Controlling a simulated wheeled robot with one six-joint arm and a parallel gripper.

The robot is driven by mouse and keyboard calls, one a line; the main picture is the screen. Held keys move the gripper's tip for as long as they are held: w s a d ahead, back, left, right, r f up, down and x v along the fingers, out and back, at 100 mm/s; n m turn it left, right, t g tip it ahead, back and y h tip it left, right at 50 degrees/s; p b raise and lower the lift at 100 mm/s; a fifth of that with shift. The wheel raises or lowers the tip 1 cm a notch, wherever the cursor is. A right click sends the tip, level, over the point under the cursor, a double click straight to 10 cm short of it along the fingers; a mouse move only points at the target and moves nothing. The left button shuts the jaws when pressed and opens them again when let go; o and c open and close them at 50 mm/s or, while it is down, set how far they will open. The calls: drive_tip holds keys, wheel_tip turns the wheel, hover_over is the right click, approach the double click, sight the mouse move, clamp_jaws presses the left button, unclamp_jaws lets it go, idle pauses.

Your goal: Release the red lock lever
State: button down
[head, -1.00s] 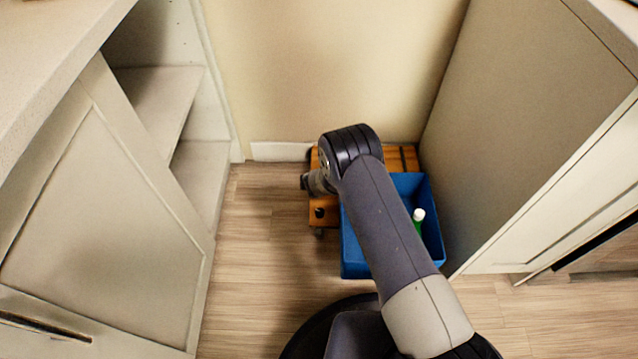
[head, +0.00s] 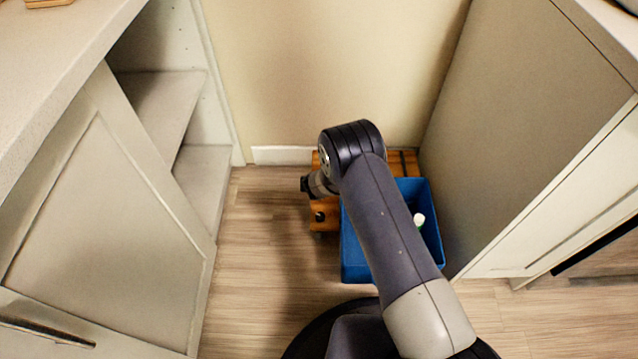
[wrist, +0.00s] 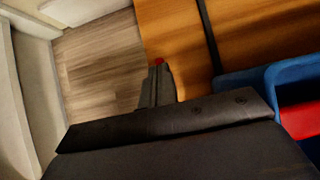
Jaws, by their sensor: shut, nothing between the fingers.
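A small red piece (wrist: 158,61), which looks like the tip of the lock lever, shows at the edge of the wooden cart (wrist: 198,45) in the wrist view. The rest of it is hidden behind my gripper (wrist: 160,72). My gripper is shut and empty, its tips at the red piece; I cannot tell whether they touch it. In the head view the low wooden cart (head: 325,217) stands against the back wall, partly hidden by my arm. The lever does not show there.
A blue bin (head: 354,252) holding a white-capped bottle (head: 419,219) is close on the right. A red thing (wrist: 300,119) shows in it in the wrist view. A cabinet panel (head: 520,110) stands to the right, open shelves (head: 205,170) to the left. Wood floor (head: 255,240) is clear left of the cart.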

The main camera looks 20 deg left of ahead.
drive_tip(key=v, duration=0.9)
drive_tip(key=shift+r+p, duration=0.2)
drive_tip(key=shift+p, duration=0.15)
drive_tip(key=shift+f, duration=0.15)
drive_tip(key=b+x, duration=0.1)
drive_tip(key=x, duration=0.9)
drive_tip(key=shift+w+f, duration=0.1)
drive_tip(key=shift+f, duration=0.1)
drive_tip(key=shift+r, duration=0.1)
